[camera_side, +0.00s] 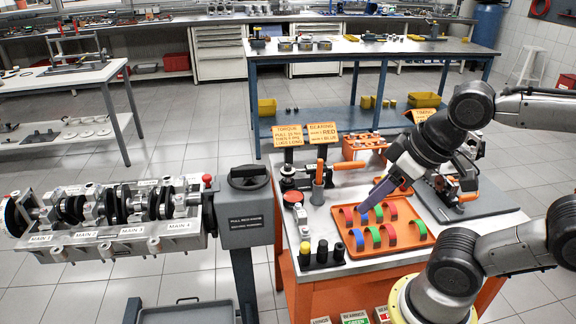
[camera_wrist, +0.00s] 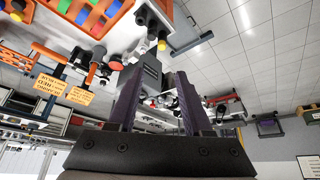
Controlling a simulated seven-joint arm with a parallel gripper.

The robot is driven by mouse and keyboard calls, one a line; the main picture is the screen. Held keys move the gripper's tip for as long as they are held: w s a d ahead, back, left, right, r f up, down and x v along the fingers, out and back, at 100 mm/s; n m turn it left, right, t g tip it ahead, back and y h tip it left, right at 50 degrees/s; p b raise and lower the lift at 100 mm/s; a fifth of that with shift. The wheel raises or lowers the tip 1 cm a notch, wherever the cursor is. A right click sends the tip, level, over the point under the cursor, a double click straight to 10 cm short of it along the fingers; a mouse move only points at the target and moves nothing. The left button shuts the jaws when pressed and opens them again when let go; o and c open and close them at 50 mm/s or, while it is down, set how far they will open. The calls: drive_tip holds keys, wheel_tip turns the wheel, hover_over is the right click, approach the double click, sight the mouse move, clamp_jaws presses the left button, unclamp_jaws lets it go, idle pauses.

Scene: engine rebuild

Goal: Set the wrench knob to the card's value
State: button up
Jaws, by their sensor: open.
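The likely wrench (camera_side: 346,165) lies near the back of the orange bench, with an orange handle and a dark, metallic body at its left. Its knob setting is too small to read. An orange torque card (camera_side: 288,135) stands behind it; its value is not clearly legible. A bearing card (camera_side: 322,133) stands beside it, naming red and blue. Both cards look upside down in the wrist view, at its left. My gripper (camera_side: 363,208) is open and empty, over the left part of the shell tray, apart from the wrench. In the wrist view its purple-grey fingers (camera_wrist: 155,85) are spread.
An orange tray (camera_side: 428,222) holds several red, green and blue bearing shells. Another orange card (camera_side: 420,115) is partly hidden by my arm.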

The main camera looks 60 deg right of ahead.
drive_tip(key=shift+o, duration=0.6)
drive_tip(key=w+d+r+m, duration=0.1)
drive_tip(key=w+r+m, duration=0.5)
drive_tip(key=r, duration=0.4)
drive_tip(key=w+d+r+m+g, duration=0.1)
drive_tip(key=w+d+r+m, duration=0.1)
drive_tip(key=w, duration=0.4)
drive_tip(key=w+d+r+m+g, duration=0.1)
drive_tip(key=w+d+r, duration=0.1)
drive_tip(key=w, duration=0.4)
drive_tip(key=m+g, duration=0.4)
drive_tip(key=m, duration=0.1)
hover_over(288, 165)
wheel_tip(288, 165, down, 18)
wheel_tip(288, 165, down, 13)
drive_tip(key=shift+f, duration=0.1)
